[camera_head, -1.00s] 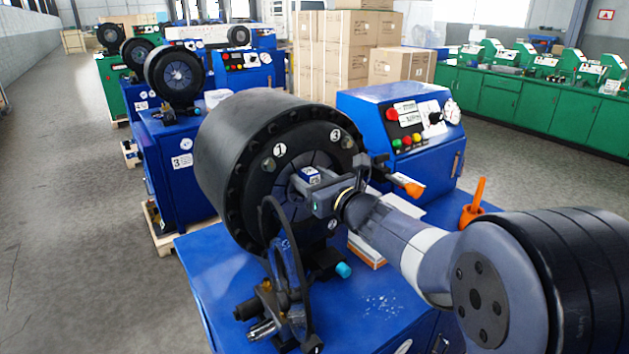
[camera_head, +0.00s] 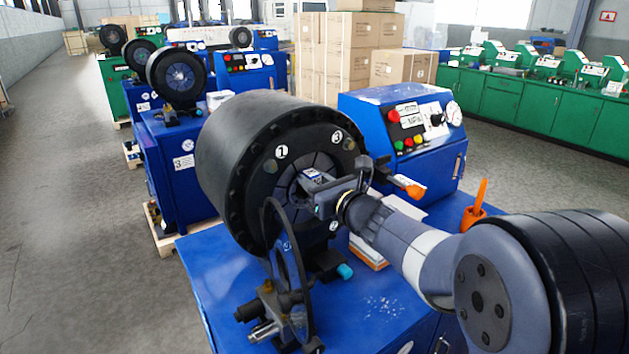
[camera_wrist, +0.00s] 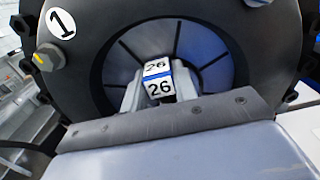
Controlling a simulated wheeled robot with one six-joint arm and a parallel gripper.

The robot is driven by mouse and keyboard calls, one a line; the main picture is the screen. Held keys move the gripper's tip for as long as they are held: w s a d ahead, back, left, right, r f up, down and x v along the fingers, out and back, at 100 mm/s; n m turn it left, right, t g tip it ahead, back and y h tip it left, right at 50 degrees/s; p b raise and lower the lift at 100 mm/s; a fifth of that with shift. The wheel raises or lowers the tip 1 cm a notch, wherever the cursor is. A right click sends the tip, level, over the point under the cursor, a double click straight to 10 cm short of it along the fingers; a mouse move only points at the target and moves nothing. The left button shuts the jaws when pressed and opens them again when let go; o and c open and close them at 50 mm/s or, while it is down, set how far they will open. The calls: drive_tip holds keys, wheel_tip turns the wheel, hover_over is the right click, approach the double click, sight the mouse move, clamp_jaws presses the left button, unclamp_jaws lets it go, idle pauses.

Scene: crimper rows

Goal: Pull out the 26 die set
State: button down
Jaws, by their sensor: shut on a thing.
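The 26 die set (camera_wrist: 159,86) shows in the wrist view as a small block with white faces marked "26" and a blue stripe. It sits at the centre of the round black crimper head (camera_wrist: 80,70), among its dark wedge segments. My gripper (camera_wrist: 157,96) is shut on the block, with a light grey finger at each side. In the head view my gripper (camera_head: 313,185) reaches into the middle of the crimper head (camera_head: 240,150) from the right. The block (camera_head: 312,175) is small there and partly hidden by the fingers. How deep it sits is hidden.
A blue control box (camera_head: 400,130) with buttons and a gauge stands right of the head. A black hose and fittings (camera_head: 280,300) are in front. An orange holder (camera_head: 474,215) stands on the blue bench (camera_head: 215,275). More crimpers (camera_head: 178,145) stand behind left.

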drive_tip(key=shift+r, duration=0.25)
drive_tip(key=shift+b+v, duration=0.35)
drive_tip(key=shift+v, duration=4.35)
